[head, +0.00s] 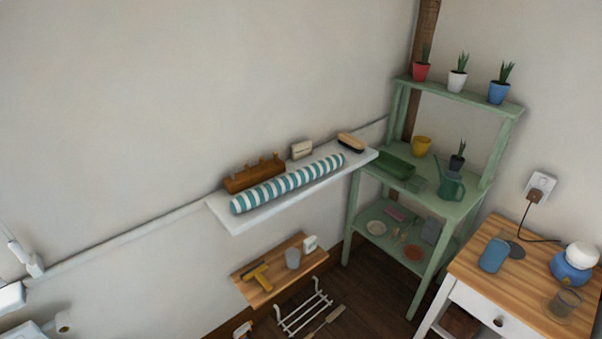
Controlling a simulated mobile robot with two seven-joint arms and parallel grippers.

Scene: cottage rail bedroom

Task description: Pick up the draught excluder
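The draught excluder (288,184) is a long roll with teal and white stripes. It lies lengthwise on a white wall shelf (240,222), in front of a wooden block with pegs (254,173), a small cream box (301,149) and a brush (351,142). Nothing of mine is touching it. Neither of my grippers shows in the head view.
A lower wooden shelf (258,291) holds a yellow tool and a cup. A green plant stand (391,219) with pots and a watering can (451,184) stands to the right. A wooden-topped bedside table (482,267) is at the lower right. The wall left of the shelf is mostly bare.

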